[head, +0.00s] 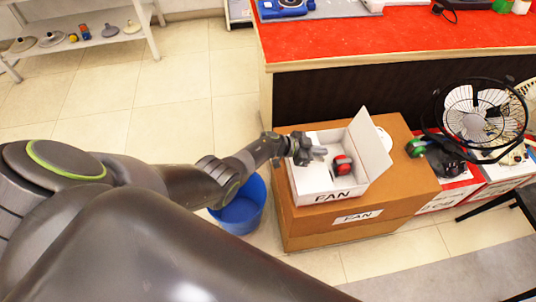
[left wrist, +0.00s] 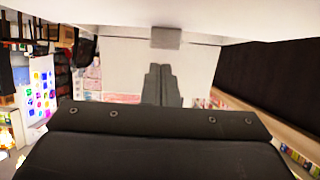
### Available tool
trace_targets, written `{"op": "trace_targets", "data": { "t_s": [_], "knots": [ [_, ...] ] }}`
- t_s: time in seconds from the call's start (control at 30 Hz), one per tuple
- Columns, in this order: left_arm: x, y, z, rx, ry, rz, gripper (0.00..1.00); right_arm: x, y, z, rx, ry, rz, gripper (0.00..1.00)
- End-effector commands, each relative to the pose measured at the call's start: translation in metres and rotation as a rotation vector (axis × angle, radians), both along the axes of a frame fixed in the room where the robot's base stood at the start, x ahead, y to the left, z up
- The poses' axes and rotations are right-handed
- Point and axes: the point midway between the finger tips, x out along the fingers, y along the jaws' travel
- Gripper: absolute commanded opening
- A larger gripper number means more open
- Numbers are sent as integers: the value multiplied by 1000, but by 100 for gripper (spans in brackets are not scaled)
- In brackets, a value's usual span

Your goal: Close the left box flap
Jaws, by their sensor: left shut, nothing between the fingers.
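The white box (head: 328,191) marked FAN stands open on top of a larger brown cardboard box. Its right flap (head: 376,148) stands up and leans outward. I cannot make out the left flap clearly; my gripper covers part of the left side. A red and black item (head: 343,165) lies inside the white box. My left gripper (head: 318,151) is shut and empty, over the back left part of the box opening. In the left wrist view its closed fingers (left wrist: 160,72) show against a pale surface. Whether they touch the box is unclear. My right gripper is not in view.
The brown cardboard box (head: 305,222) carries the white box. A blue bucket (head: 240,212) stands left of it, under my left arm. A red-topped counter (head: 400,35) runs behind. A black fan (head: 485,118) and more boxes stand right. Tiled floor is free at left.

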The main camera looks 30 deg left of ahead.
Motion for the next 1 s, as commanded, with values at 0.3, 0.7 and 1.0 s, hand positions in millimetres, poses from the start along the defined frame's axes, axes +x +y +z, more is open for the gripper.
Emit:
{"op": "trace_targets", "data": {
  "t_s": [0.3, 0.7, 1.0],
  "knots": [
    [2, -3, -6, -1, 0, 0, 0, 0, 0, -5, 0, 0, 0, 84],
    [2, -3, -6, -1, -1, 1, 0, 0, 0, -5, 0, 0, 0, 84],
    [2, -3, 4, 0, -2, 1, 0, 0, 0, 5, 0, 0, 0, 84]
  ]
}}
